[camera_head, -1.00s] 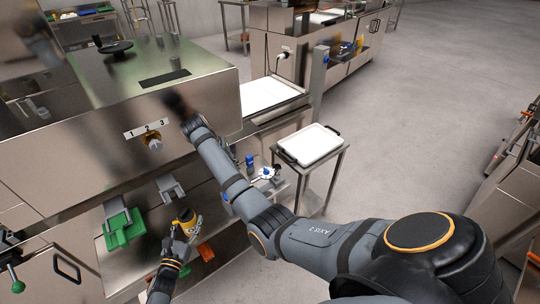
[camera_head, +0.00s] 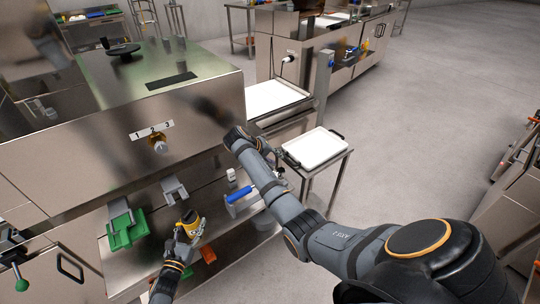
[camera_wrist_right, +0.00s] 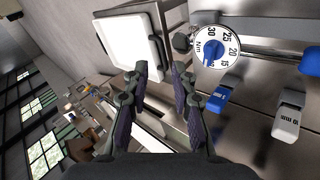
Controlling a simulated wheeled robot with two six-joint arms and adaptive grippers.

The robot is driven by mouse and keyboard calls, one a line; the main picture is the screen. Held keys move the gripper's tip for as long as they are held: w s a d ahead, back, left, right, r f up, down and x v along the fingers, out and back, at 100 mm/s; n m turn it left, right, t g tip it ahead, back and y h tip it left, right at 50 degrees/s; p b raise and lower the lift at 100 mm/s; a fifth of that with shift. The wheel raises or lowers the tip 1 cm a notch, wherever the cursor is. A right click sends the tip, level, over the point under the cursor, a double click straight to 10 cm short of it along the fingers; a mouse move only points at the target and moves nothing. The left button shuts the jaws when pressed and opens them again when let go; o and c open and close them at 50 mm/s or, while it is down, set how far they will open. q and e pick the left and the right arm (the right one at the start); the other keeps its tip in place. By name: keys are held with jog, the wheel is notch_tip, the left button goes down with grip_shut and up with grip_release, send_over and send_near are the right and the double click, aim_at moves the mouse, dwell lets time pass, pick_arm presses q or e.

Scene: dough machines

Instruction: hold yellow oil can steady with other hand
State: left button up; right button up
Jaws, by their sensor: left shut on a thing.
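The yellow oil can (camera_head: 189,219) is at the lower left of the head view, over the shelf of the steel machine. My left gripper (camera_head: 184,236) is shut on it from below, and its fingers hide part of the can. The can looks slightly tilted. My right gripper (camera_head: 268,150) is off to the right of the can, near the machine's right end and apart from the can. In the right wrist view my right gripper (camera_wrist_right: 160,72) is open with nothing between its fingers. The can does not show in that view.
A white tray (camera_head: 316,147) sits on a small stand. Green (camera_head: 125,231) and orange (camera_head: 208,254) items flank the can. A round dial (camera_wrist_right: 216,52) shows in the wrist view.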

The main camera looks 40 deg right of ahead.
dwell(0.3)
jog(key=shift+o, duration=0.8)
jog(key=shift+w+a, duration=0.1)
jog(key=shift+a, duration=0.15)
jog(key=w+a+n+y, duration=0.2)
jog(key=a+n+y, duration=0.1)
jog(key=a+n, duration=0.5)
jog(key=n+y, duration=0.5)
jog(key=n, duration=1.4)
send_near(187, 213)
jog(key=shift+g, duration=0.3)
jog(key=f, duration=0.8)
jog(key=shift+w+d+f, duration=0.15)
jog(key=shift+w+f, duration=0.1)
jog(key=shift+f, duration=0.15)
